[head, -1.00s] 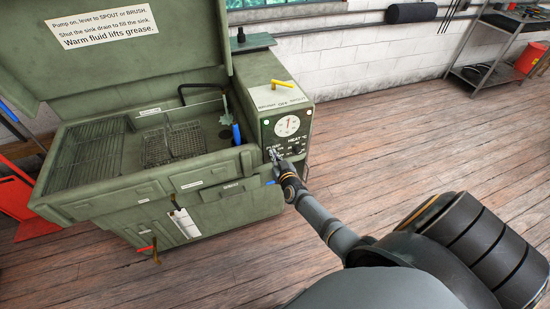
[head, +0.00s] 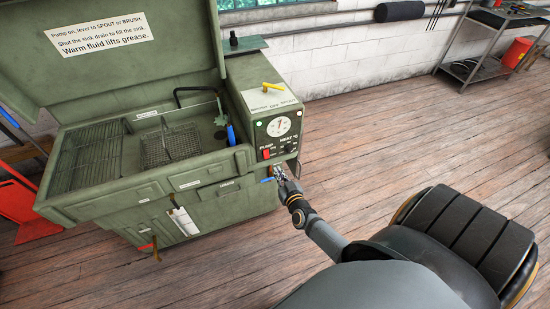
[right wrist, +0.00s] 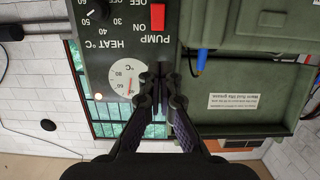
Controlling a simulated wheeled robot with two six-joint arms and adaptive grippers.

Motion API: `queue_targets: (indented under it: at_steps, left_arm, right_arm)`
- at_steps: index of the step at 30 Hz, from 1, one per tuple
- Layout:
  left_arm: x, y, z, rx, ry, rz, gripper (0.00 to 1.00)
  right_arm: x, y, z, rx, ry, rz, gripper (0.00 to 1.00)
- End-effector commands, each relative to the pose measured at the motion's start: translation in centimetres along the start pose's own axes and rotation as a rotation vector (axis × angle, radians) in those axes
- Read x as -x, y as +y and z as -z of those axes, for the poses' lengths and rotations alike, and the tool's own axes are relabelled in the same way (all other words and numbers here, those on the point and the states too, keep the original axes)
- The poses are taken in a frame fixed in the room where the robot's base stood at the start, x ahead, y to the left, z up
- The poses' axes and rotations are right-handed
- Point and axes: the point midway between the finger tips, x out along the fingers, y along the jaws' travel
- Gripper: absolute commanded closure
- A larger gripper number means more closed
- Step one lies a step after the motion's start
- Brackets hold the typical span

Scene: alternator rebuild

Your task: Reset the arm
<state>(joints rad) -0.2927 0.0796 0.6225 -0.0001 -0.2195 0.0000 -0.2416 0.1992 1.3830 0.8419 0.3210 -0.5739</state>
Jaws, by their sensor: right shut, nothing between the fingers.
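My right gripper (head: 280,174) is shut and empty. In the head view it is just below and in front of the control panel of the green parts washer (head: 222,194), apart from the red pump switch (head: 266,154). In the right wrist view, which is upside down, the closed fingertips (right wrist: 160,76) overlap the panel's edge beside the gauge (right wrist: 124,78). The pump switch (right wrist: 157,17) and the heat knob (right wrist: 98,10) show uncovered there. My left gripper is not in view.
The washer's lid (head: 115,52) stands open over its sink with wire baskets (head: 170,148). A yellow lever (head: 273,86) is on top of the control box. The wooden floor (head: 370,130) to the right is clear. A metal shelf (head: 490,45) stands far right.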

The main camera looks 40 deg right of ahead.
Motion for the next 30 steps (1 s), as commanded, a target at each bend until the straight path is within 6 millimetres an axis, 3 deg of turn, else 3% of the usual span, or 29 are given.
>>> queue_targets:
  at_steps: [3, 12, 20, 23, 26, 30]
  left_arm:
    - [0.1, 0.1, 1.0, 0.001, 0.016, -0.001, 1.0]
    - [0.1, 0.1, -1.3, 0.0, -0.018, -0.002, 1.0]
    - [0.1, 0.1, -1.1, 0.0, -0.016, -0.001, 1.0]
    - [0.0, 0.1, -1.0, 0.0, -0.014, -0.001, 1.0]
    - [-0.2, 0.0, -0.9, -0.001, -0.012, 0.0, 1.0]
    - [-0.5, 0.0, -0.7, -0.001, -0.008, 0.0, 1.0]
  right_arm:
    - [0.5, 0.0, 0.1, 0.0, 0.0, 0.0, 1.0]
    - [0.5, 0.0, 0.0, -0.001, 0.0, 0.0, 1.0]
    - [0.6, 0.0, -0.4, 0.002, -0.009, 0.002, 1.0]
    - [1.4, -0.1, -3.7, 0.019, -0.082, 0.02, 1.0]
    - [3.7, -0.4, -10.6, 0.054, -0.239, 0.056, 1.0]
    - [9.8, -0.3, -21.6, 0.107, -0.526, 0.105, 1.0]
